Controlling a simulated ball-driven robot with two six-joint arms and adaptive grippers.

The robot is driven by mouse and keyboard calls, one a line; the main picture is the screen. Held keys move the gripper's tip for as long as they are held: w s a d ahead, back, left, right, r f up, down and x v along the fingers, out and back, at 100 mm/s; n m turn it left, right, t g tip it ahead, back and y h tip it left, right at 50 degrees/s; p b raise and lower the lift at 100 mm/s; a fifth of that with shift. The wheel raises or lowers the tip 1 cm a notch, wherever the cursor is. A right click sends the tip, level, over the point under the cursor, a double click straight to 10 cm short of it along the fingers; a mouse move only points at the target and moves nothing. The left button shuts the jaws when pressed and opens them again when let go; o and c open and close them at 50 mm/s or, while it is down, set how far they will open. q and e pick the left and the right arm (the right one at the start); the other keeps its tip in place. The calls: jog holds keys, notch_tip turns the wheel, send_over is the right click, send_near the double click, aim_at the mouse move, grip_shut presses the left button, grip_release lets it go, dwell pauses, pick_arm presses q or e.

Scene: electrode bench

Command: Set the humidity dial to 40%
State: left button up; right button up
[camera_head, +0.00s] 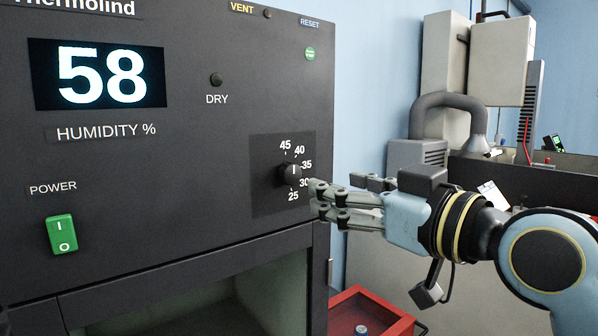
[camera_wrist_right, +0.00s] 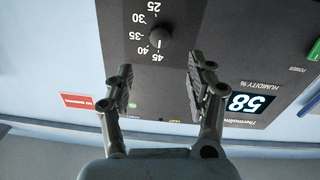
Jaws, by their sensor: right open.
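The humidity dial (camera_head: 291,171) is a small black knob on a square dark plate on the chamber's front, with marks from 25 to 45. Its white line points up, close to 45; it also shows in the right wrist view (camera_wrist_right: 160,34). The humidity display (camera_head: 102,76) reads 58. My right gripper (camera_head: 318,201) is open and empty, just right of and below the dial in the head view. In the right wrist view its fingers (camera_wrist_right: 160,68) stand apart on either side of the dial's line, with the knob beyond their tips. My left gripper is not seen.
The green power switch (camera_head: 61,234) and the black DRY button (camera_head: 216,79) are on the same panel. A green button (camera_head: 310,54) sits under RESET. A red tray (camera_head: 372,312) is below my right gripper. Grey equipment (camera_head: 465,60) stands behind at right.

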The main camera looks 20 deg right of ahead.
aim_at(294, 176)
jog(key=p+x, duration=0.2)
jog(key=x, duration=0.8)
jog(key=shift+w+f, duration=0.1)
jog(key=shift+f, duration=0.05)
jog(key=c, duration=1.1)
